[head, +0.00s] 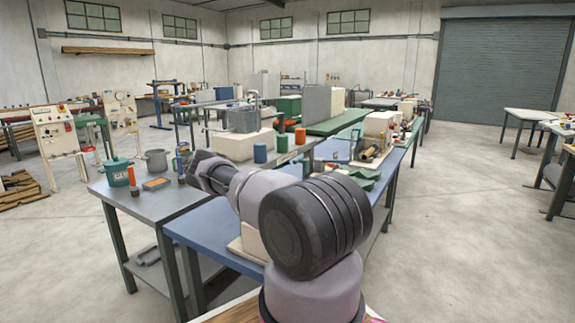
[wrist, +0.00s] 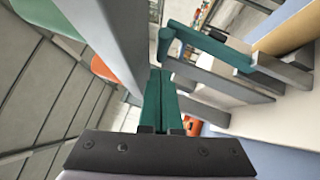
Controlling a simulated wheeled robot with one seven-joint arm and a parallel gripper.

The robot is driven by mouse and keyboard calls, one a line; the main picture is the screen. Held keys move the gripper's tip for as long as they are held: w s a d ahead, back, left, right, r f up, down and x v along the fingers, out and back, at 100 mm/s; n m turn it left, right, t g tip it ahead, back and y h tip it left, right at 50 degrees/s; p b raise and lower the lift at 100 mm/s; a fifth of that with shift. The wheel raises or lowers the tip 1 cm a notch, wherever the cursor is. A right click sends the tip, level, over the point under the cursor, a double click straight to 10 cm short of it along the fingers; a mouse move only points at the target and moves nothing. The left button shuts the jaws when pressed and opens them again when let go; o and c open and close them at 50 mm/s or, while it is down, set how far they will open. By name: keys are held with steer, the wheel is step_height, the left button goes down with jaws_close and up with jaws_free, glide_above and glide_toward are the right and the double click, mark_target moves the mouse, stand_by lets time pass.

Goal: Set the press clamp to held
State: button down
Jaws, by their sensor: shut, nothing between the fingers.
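My gripper (head: 192,164) is at the far left end of my arm in the head view, over the benches. In the wrist view its two teal fingers (wrist: 160,98) lie side by side, shut and empty, above the dark mounting plate. A teal bar with a dark end (wrist: 212,48) stands up and right of the fingertips, beside grey bars; it looks like part of the press clamp, but I cannot tell its setting. The fingers appear apart from it, though depth is unclear. In the head view my arm hides much of this area.
A grey bench (head: 130,196) holds a teal pot (head: 117,172) and a grey pot (head: 156,160). A blue bench (head: 218,232) lies under my arm. Blue and orange cylinders stand behind the arm. The concrete floor on the right is mostly clear.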

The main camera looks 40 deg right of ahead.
steer(key=shift+s+d+r, duration=0.15)
steer(key=shift+s+d, duration=0.15)
steer(key=shift+s, duration=0.2)
steer(key=shift+s+d+r, duration=0.15)
steer(key=shift+s+d, duration=0.1)
steer(key=shift+s, duration=0.25)
steer(key=shift+s+d+r, duration=0.2)
steer(key=shift+s, duration=0.25)
steer(key=shift+s+d+r, duration=0.15)
steer(key=shift+s+r, duration=0.05)
steer(key=shift+s, duration=0.2)
steer(key=shift+w+a, duration=0.1)
